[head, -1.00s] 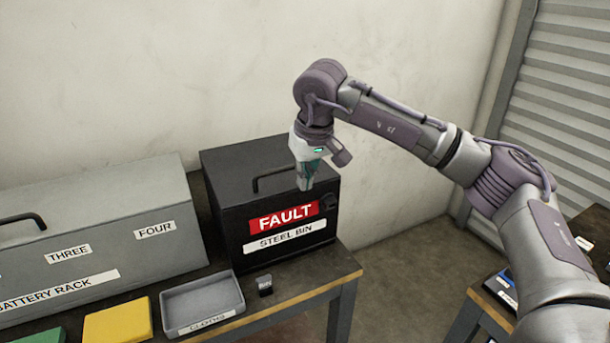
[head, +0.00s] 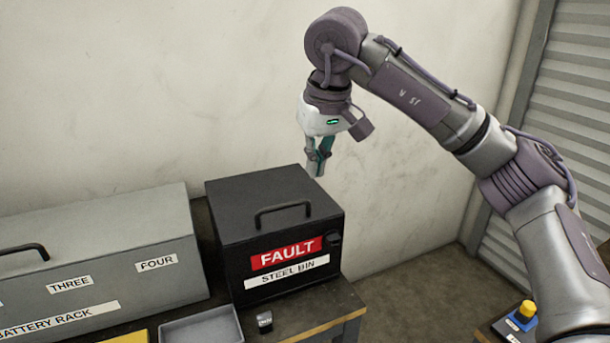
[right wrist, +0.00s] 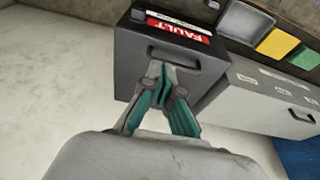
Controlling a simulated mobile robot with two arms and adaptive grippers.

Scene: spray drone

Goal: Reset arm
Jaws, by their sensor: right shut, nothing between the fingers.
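My right gripper (head: 317,170) hangs in the air, pointing down, above the right back corner of the black steel bin (head: 232,267) in the head view. It is shut and empty, apart from the bin. The bin carries a red FAULT label and a dark handle (head: 284,212) on its closed lid. In the right wrist view the shut fingers (right wrist: 160,70) show in front of the bin (right wrist: 135,70), overlapping its handle (right wrist: 174,54). My right arm is bent, coming in from the right. My left gripper is out of view.
A grey battery rack box (head: 110,265) with labelled slots stands left of the bin. A grey cloths tray (head: 200,328) and a small dark object (head: 264,321) lie in front. The air around the arm is clear.

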